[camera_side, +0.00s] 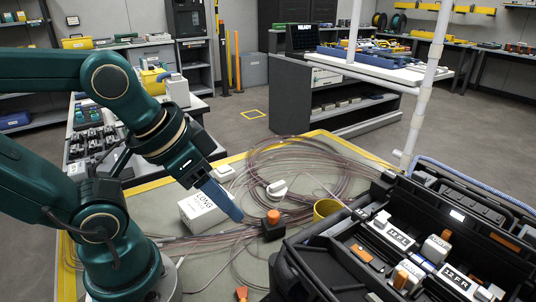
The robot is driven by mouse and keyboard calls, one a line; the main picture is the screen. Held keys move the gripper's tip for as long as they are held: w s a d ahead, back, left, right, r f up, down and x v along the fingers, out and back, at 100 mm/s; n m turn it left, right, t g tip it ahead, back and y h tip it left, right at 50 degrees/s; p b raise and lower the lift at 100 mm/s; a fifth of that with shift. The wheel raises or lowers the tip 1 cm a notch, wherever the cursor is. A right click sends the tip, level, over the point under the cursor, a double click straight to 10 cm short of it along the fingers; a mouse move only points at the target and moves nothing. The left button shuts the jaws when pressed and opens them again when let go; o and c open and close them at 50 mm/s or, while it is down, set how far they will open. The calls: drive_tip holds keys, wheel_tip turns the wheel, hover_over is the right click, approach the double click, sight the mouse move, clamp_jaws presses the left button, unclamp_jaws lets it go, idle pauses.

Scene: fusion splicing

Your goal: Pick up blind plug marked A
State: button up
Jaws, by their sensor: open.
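I cannot make out a letter A on any part, so I cannot tell which one is the marked blind plug. A small black block with an orange round top (273,220) stands on the mat, just right of my gripper (235,212). My gripper points down and right with blue fingers, seen edge-on. It is open, and I see nothing held in it. A small white part (277,188) lies behind the block, among the cables. An orange part (241,293) shows at the bottom edge.
A white box lettered "LONG" (200,212) sits beside and behind my fingers. Coiled reddish cables (310,160) spread over the mat.

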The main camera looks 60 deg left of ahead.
drive_tip(key=o, duration=0.6)
drive_tip(key=m+g, duration=0.3)
hover_over(274, 212)
drive_tip(key=d, duration=0.2)
drive_tip(key=s+x, duration=0.1)
drive_tip(key=x, duration=0.3)
drive_tip(key=f, duration=0.1)
drive_tip(key=a+f+g, duration=0.1)
drive_tip(key=f, duration=0.1)
drive_tip(key=f+g, duration=0.1)
drive_tip(key=f, duration=0.1)
drive_tip(key=shift+w+a+f, duration=0.15)
drive_tip(key=shift+a+f, duration=0.1)
drive_tip(key=shift+a, duration=0.15)
drive_tip(key=shift+f+n+g, duration=0.3)
drive_tip(key=shift+f, duration=2.5)
